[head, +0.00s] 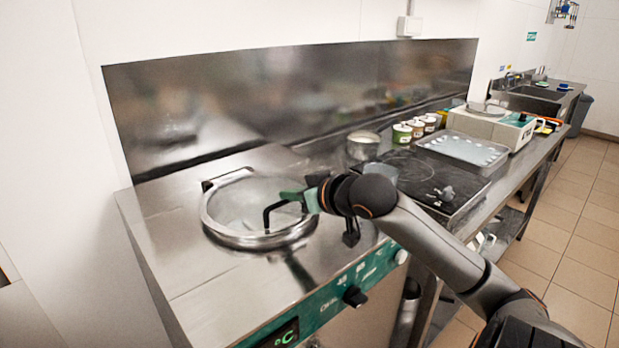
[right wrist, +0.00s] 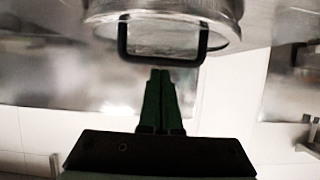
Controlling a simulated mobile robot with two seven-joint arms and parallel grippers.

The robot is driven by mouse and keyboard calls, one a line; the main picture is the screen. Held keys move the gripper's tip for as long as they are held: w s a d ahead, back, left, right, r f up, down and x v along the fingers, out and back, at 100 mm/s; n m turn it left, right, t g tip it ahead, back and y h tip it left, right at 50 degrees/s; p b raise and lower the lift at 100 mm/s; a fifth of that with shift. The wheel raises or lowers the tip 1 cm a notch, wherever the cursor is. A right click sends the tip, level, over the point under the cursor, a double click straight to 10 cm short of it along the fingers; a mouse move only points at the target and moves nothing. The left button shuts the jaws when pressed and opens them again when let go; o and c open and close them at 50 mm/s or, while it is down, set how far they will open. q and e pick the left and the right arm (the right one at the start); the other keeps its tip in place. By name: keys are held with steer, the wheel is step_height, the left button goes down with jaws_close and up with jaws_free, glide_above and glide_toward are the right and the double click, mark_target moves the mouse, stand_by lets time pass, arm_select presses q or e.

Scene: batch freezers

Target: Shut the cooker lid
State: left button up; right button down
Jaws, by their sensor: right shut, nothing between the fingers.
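The cooker (head: 185,275) is a steel unit with a green front panel at the left of the head view. Its round, glass-topped lid (head: 240,202) with a steel rim lies over the opening, with a hinge at the back left. I cannot tell whether it sits fully flat. The lid's black bar handle (head: 268,217) is at its right side and also shows in the right wrist view (right wrist: 205,48). My right gripper (head: 288,196) is shut and empty, its green fingertips (right wrist: 160,72) close by the handle. Contact is unclear. My left gripper is out of view.
A black knob (head: 355,297) is on the front panel. To the right are a pot (head: 363,146), several small tins (head: 402,134), a metal tray (head: 462,150) and a scale-like device (head: 490,124). A steel backsplash (head: 290,95) stands behind. Tiled floor lies right.

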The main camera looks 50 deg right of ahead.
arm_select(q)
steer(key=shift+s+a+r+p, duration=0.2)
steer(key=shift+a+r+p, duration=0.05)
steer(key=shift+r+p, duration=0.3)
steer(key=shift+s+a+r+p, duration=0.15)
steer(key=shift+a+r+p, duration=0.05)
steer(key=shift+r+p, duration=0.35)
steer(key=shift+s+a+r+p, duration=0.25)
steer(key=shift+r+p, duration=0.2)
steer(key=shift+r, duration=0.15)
arm_select(e)
steer(key=s+r, duration=0.8)
steer(key=shift+s+a, duration=0.15)
steer(key=shift+a, duration=0.3)
